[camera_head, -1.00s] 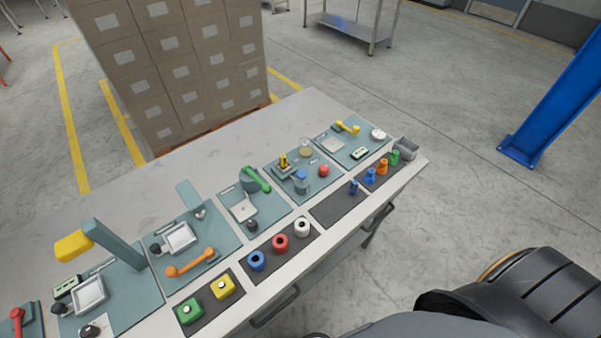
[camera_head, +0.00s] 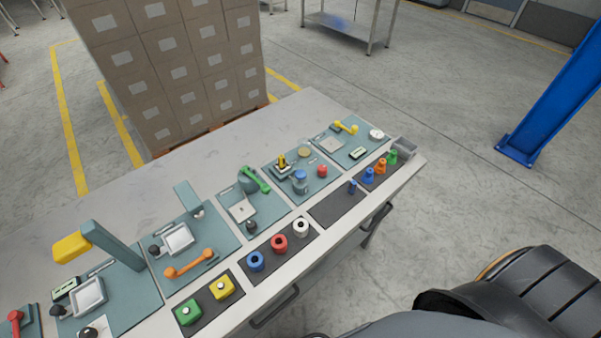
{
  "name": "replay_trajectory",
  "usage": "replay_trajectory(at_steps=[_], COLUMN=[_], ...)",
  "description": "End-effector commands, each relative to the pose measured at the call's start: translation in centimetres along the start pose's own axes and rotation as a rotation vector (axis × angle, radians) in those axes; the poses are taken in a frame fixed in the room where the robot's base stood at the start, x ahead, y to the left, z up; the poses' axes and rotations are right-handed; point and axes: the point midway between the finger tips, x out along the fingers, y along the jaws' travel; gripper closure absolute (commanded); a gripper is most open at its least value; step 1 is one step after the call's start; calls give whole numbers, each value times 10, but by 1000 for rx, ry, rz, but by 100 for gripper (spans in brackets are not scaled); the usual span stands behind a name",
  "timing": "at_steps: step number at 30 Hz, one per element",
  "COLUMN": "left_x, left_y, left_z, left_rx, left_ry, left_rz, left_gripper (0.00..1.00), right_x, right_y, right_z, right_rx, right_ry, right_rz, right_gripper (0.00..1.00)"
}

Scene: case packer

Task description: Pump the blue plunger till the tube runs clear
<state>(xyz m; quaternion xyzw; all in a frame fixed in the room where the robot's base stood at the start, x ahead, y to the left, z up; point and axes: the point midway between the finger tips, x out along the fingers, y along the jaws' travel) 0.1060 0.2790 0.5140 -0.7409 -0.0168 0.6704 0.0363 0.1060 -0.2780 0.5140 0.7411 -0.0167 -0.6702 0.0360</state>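A blue-topped clear cylinder (camera_head: 300,182), which looks like the plunger, stands upright on a teal panel (camera_head: 272,185) towards the right part of the bench. A yellow-topped fitting (camera_head: 282,162) is to its left, a small round tan-coloured vessel (camera_head: 305,152) is behind it and a red knob (camera_head: 322,171) is to its right on the same panel. The tube and its contents are too small to make out. Neither of my grippers is in view, and nothing touches the blue top.
The grey bench (camera_head: 240,142) holds several other teal panels with levers and trays. Dark mats along its front edge carry coloured blocks, rings (camera_head: 279,243) and small cones (camera_head: 369,176). Stacked cartons (camera_head: 180,70) stand behind. Floor is clear to the right, up to a blue post (camera_head: 550,100).

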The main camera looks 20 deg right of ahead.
Motion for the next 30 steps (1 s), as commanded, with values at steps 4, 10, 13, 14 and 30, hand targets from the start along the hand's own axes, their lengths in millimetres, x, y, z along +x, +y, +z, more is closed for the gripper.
replay_trajectory(at_steps=[4,10,13,14,30], left_x=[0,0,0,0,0], left_y=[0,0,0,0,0], left_z=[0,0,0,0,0], left_rx=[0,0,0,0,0], left_ry=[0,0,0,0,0], left_rz=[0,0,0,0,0], left_gripper=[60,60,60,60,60], right_x=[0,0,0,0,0], right_y=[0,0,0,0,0], right_z=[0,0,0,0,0], right_rx=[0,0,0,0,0], right_ry=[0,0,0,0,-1], right_rz=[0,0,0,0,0], right_gripper=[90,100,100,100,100])
